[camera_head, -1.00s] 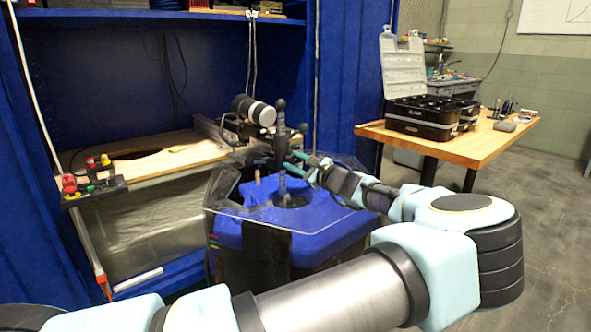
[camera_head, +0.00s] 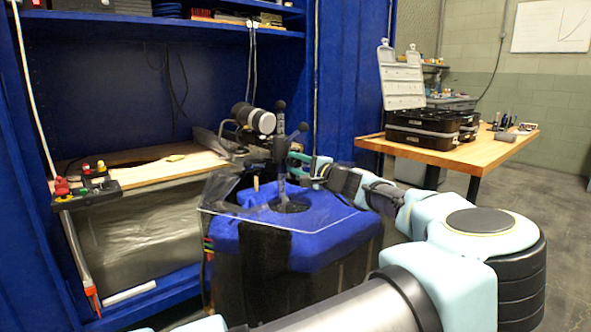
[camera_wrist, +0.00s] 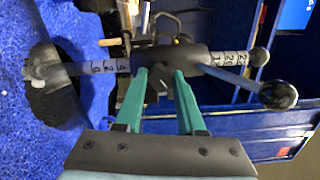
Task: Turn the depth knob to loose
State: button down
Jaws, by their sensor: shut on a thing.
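The depth stop is a grey post with number marks (camera_head: 280,182) that rises from a black base on the blue cabinet, with a dark body and ball-ended handles at its top. In the wrist view its marked scale (camera_wrist: 112,67) runs sideways through a dark collar (camera_wrist: 175,58). A small black knob (camera_wrist: 157,84) sits on the collar, facing my gripper. My gripper (camera_wrist: 158,82) has its two teal fingers closed in around this knob. In the head view my gripper (camera_head: 296,164) reaches the post from the right. The far side of the knob is hidden.
A clear plate (camera_head: 335,216) lies over the top of the blue cabinet (camera_head: 325,243). A black-and-silver cylinder (camera_head: 253,118) is behind the post. A wooden table (camera_head: 490,146) with an open black case (camera_head: 422,135) stands at the back right, with open floor beside it.

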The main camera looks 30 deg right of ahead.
dwell(0.3)
jog(key=c, duration=0.5)
grip_release()
jog(key=s, duration=0.3)
jog(key=s+d, duration=0.1)
jog(key=s, duration=0.3)
jog(key=s+d, duration=0.1)
jog(key=s, duration=0.2)
jog(key=shift+s, duration=0.35)
